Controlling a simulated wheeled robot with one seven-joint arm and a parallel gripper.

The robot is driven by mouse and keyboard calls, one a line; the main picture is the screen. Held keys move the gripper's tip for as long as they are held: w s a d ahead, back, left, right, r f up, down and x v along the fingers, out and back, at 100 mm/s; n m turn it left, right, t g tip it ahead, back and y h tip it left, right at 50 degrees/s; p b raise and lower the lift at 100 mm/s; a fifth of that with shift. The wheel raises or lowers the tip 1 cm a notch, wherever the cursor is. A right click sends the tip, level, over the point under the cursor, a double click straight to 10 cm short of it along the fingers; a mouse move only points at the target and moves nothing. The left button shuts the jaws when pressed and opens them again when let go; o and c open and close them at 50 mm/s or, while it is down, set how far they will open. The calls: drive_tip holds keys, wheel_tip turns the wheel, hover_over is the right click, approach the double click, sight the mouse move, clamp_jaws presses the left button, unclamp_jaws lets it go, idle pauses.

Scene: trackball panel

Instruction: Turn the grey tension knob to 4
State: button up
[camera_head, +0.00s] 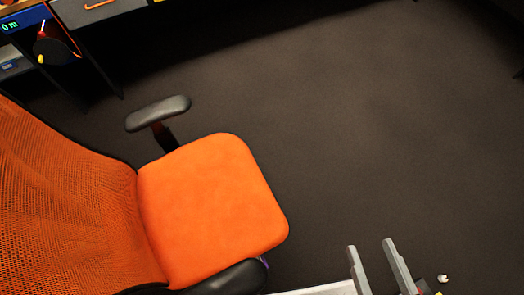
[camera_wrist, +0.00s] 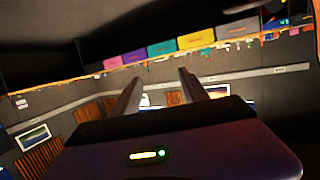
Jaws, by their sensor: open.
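My gripper (camera_head: 372,246) shows at the bottom right of the head view, with its two grey fingers apart and nothing between them. In the wrist view the two fingers of my gripper (camera_wrist: 160,77) also stand apart, pointing towards a far wall, and hold nothing. I cannot make out the grey tension knob or the trackball panel in either view.
An orange office chair (camera_head: 205,205) with black armrests stands at the left, left of my gripper. Desk furniture (camera_head: 95,12) lines the top left. Coloured bins (camera_wrist: 168,47) line the far wall.

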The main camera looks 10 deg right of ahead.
drive_tip(key=w+a+f+n+t+y+b, duration=0.2)
drive_tip(key=w+f+n+y+b, duration=0.6)
drive_tip(key=w+f+b, duration=1)
drive_tip(key=w+a+f+n+t+y+b, duration=0.2)
drive_tip(key=w+f+n+t+y+b, duration=0.15)
drive_tip(key=w+f+n+b, duration=1.4)
drive_tip(key=w+f+n+g+y, duration=0.3)
drive_tip(key=w+f+g+y, duration=0.25)
drive_tip(key=f+g, duration=0.55)
drive_tip(key=s+a+f+n+g, duration=0.3)
drive_tip(key=s+f+g, duration=0.4)
drive_tip(key=s+g, duration=0.15)
drive_tip(key=a+t+b, duration=0.1)
drive_tip(key=a, duration=0.6)
drive_tip(key=shift+w+f+h, duration=0.2)
drive_tip(key=shift+w+h, duration=0.1)
drive_tip(key=shift+w, duration=0.15)
